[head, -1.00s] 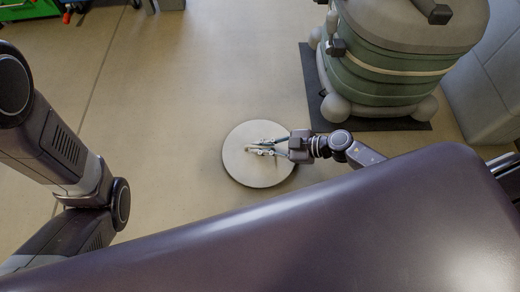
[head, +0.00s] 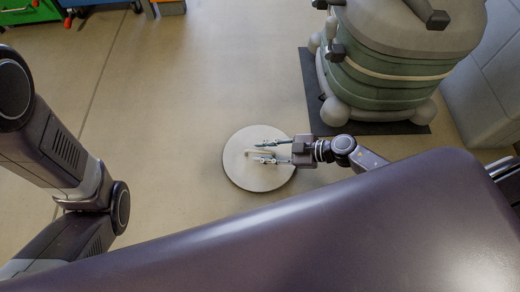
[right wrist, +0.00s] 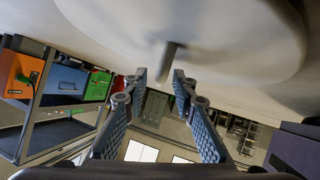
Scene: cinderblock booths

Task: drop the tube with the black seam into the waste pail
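A small pale tube-like piece (head: 249,152) is on a round light disc-topped stand (head: 240,176) in the head view. The right wrist view shows a short grey-brown tube (right wrist: 167,62) projecting from the white round surface (right wrist: 225,30). I cannot make out a black seam. My right gripper (head: 259,152) is open just over the disc, its fingers apart with the tube at or just beyond the tips. In the right wrist view the open fingers (right wrist: 161,82) show nothing clamped. My left arm shows at the left, but its gripper is out of view. I cannot identify a waste pail.
A large green and grey rounded machine (head: 392,70) stands on a dark mat (head: 312,95) at upper right. Grey blocks (head: 488,90) are beside it. The floor (head: 170,110) between is clear.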

